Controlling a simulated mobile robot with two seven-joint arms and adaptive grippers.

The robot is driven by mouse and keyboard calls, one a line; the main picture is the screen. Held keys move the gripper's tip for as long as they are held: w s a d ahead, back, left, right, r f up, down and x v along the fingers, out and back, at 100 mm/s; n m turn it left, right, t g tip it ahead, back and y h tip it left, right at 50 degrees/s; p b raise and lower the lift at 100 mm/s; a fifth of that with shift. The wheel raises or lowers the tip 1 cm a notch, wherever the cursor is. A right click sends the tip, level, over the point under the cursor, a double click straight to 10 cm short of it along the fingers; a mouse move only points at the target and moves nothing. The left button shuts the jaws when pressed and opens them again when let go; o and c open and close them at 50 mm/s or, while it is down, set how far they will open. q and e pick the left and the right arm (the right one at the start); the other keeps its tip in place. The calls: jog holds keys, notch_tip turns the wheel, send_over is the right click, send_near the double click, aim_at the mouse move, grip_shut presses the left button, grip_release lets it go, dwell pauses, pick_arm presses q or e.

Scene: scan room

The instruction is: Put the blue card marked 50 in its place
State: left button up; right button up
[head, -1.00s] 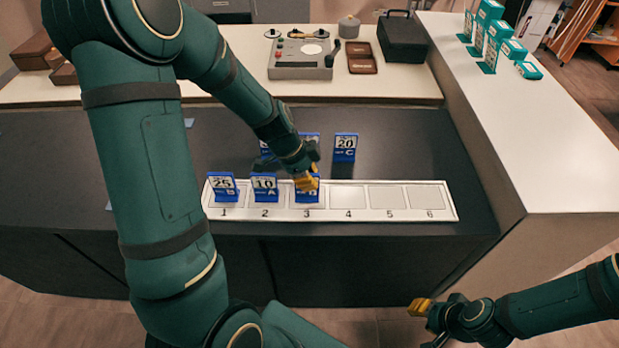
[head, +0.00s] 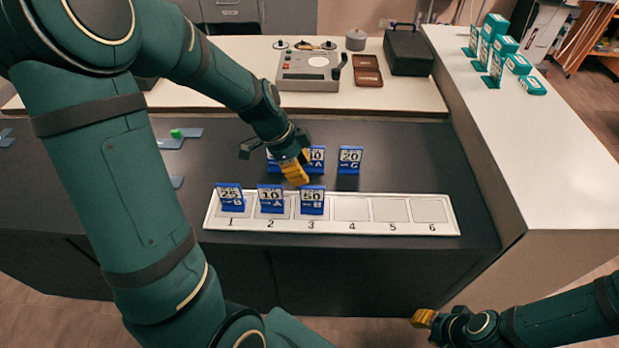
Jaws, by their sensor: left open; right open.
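The blue card marked 50 (head: 312,201) stands upright on place 3 of the white numbered strip (head: 459,228). It also carries a letter that looks like B. My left gripper (head: 293,172) is open, just behind and above the card, and apart from it. Blue cards marked 25 (head: 230,199) and 10 (head: 270,200) stand on places 1 and 2. Places 4, 5 and 6 are empty. My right gripper (head: 424,318) is open and empty at the lower right, in front of the counter.
Behind the strip stand a card marked 20 (head: 349,159), a card partly hidden by my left gripper (head: 317,157), and another mostly hidden one. The dark counter (head: 420,165) is clear on the right. Teal boxes (head: 497,60) stand on the white side counter (head: 530,140).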

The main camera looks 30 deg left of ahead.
pick_arm(q)
jog(key=shift+v, duration=1.65)
pick_arm(e)
jog(key=shift+s+r, duration=0.1)
jog(key=shift+r, duration=0.2)
